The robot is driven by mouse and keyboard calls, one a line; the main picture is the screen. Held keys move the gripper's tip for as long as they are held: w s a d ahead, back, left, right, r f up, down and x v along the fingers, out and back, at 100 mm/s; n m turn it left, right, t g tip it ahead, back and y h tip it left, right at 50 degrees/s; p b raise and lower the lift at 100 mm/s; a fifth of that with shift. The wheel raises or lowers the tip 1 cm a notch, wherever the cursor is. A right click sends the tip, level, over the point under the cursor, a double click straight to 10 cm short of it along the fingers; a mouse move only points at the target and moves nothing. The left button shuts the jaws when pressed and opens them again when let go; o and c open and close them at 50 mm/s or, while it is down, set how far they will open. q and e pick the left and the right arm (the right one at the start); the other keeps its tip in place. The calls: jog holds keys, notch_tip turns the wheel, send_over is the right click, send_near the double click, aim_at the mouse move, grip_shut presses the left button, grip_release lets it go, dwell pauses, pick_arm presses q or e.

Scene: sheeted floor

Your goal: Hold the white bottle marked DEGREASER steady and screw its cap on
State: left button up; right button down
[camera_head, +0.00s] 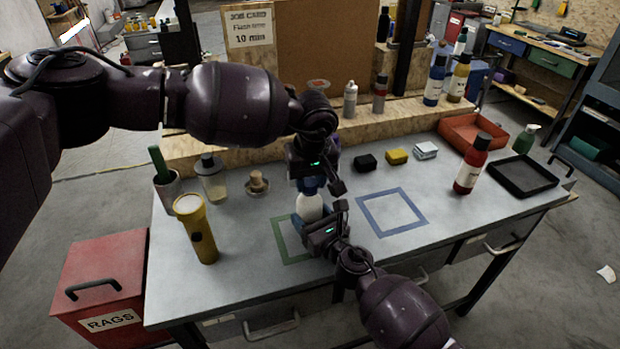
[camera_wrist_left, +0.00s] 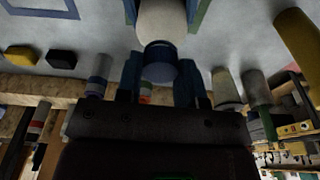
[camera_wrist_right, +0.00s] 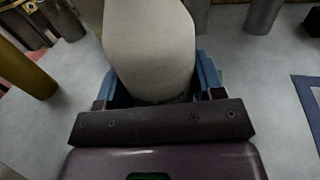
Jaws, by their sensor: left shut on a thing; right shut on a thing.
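The white bottle (camera_head: 309,209) stands upright on the bench at the green square outline (camera_head: 281,236). Its marking is mostly hidden. My right gripper (camera_head: 318,222) is low, shut around the bottle's lower body; the white body fills the space between its fingers in the right wrist view (camera_wrist_right: 150,50). My left gripper (camera_head: 312,186) is above it, shut on the blue cap (camera_wrist_left: 160,70) at the bottle's top. In the left wrist view the cap lies between the two fingers, in line with the white body (camera_wrist_left: 162,22). Whether the threads are engaged cannot be seen.
A yellow flashlight (camera_head: 197,230), a clear bottle (camera_head: 213,180) and a cup (camera_head: 168,190) stand to the left. A blue square outline (camera_head: 392,211) is empty. A red bottle (camera_head: 471,165), a dark tray (camera_head: 523,177) and an orange bin (camera_head: 472,133) are at the right.

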pick_arm(q)
jog(key=m+h, duration=0.1)
jog(key=m, duration=0.5)
jog(key=shift+m, duration=0.4)
jog(key=m, duration=0.3)
jog(key=shift+m, duration=0.4)
jog(key=m, duration=0.3)
jog(key=shift+m+g+h, duration=0.4)
jog(key=o, duration=0.9)
jog(key=shift+a, duration=0.1)
jog(key=shift+r, duration=2.2)
jog(key=shift+c, duration=0.4)
